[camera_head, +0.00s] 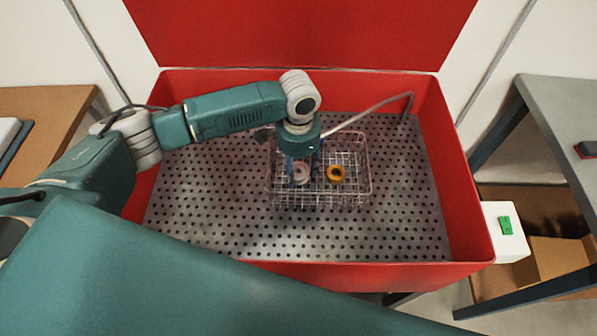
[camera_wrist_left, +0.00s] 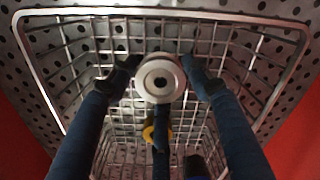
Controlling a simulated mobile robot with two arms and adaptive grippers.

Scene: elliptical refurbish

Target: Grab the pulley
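In the head view the pulley (camera_head: 301,175) is partly covered by my left gripper (camera_head: 303,172), which points down into the basket. In the left wrist view the dark blue fingers of my left gripper (camera_wrist_left: 160,72) surround the pulley, two at its sides and one below. Their tips lie at or very near its rim; I cannot tell whether they press on it or whether it is raised. My right gripper is not in view.
An orange ring-shaped part (camera_head: 335,174) lies in the basket right of the pulley. The basket stands on a perforated metal floor (camera_head: 220,220) in a red tub (camera_head: 455,180) with its red lid up. A grey hose (camera_head: 370,112) curves behind. Tables stand at both sides.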

